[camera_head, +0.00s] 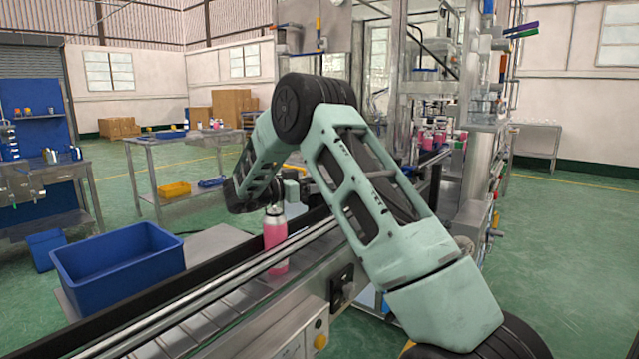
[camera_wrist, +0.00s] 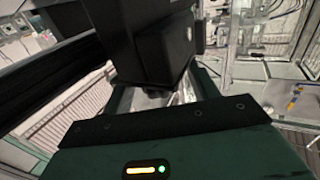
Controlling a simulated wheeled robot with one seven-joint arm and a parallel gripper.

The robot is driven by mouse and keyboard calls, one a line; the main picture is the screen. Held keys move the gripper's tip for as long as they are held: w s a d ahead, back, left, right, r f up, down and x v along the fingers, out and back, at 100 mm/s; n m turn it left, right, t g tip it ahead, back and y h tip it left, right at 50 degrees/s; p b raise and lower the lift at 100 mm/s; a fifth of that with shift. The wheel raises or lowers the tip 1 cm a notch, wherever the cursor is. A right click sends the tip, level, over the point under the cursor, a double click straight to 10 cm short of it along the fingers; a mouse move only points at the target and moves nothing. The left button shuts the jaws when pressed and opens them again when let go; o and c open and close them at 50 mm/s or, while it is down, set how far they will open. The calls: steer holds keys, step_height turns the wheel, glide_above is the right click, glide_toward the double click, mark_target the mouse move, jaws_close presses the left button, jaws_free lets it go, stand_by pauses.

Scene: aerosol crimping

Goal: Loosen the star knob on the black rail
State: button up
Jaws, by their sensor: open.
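In the wrist view my gripper (camera_wrist: 162,98) is open, its two green fingers reaching forward on either side of a dark part. A black block (camera_wrist: 165,45) stands close in front of the fingers and covers much of the view between them. A black rail (camera_wrist: 45,75) runs diagonally at the left of that view. The star knob cannot be made out clearly; only a dark shape shows under the block between the fingers. In the head view the black rail (camera_head: 130,287) runs along the conveyor, and my bent arm hides most of the area at my gripper.
A pink bottle (camera_head: 275,238) stands upright on the conveyor (camera_head: 205,322), close to my wrist. A blue bin (camera_head: 118,268) lies left of the rail. More pink bottles (camera_head: 428,137) stand by the machine frame behind my arm.

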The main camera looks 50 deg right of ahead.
steer(key=shift+s+d, duration=0.15)
steer(key=shift+d, duration=0.2)
steer(key=c, duration=1)
steer(key=shift+n+t, duration=0.3)
steer(key=shift+t, duration=0.2)
steer(key=shift+n+t+h+p, duration=0.5)
steer(key=shift+n+t, duration=0.4)
steer(key=shift+t, duration=0.3)
steer(key=shift+n+t, duration=1.7)
steer(key=shift+t, duration=1.1)
